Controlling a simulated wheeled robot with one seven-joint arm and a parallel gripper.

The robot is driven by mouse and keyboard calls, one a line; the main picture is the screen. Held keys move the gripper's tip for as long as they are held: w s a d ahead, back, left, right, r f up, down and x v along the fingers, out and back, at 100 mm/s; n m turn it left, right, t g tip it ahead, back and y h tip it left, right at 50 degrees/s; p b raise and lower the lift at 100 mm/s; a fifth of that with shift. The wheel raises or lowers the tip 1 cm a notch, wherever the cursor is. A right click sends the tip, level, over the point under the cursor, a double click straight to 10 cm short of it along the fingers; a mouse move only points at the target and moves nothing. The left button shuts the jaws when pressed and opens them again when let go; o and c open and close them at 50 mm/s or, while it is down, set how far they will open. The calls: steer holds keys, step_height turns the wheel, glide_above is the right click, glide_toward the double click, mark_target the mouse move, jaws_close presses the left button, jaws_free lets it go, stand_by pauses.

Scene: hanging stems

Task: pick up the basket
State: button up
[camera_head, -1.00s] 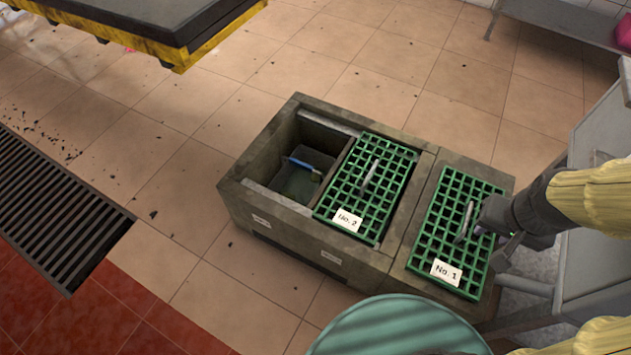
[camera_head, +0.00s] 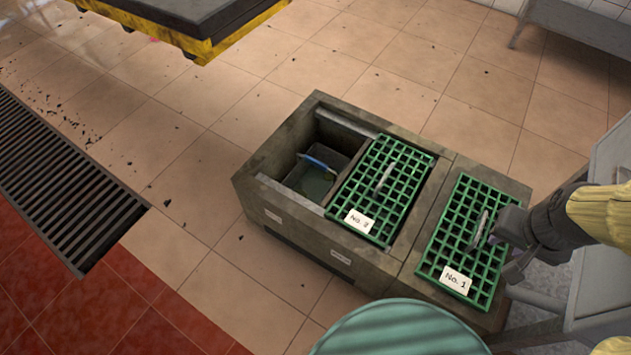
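The basket (camera_head: 312,181) is a small dark container with a blue handle (camera_head: 317,163). It sits down inside the open left compartment of a stone trough (camera_head: 262,165), partly hidden by the trough walls. A green grate marked No. 2 (camera_head: 395,205) covers the middle section. A green grate marked No. 1 (camera_head: 455,239) lies over the right section. Each grate has a grey handle. My gripper (camera_head: 507,240) is at the right, close to the No. 1 grate's handle (camera_head: 479,229) and away from the basket. Its fingers are too small and dark to tell whether they are open or touching the handle.
A floor drain (camera_head: 60,190) runs along the left. A dark platform with a yellow edge (camera_head: 205,47) is at the top left. A round teal object (camera_head: 400,330) stands in front of the trough.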

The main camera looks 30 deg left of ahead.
steer(key=shift+o, duration=0.5)
steer(key=p+v, duration=0.1)
steer(key=p, duration=0.1)
steer(key=p+v, duration=0.1)
steer(key=v, duration=0.1)
steer(key=shift+w+r+p, duration=0.35)
steer(key=shift+r, duration=0.05)
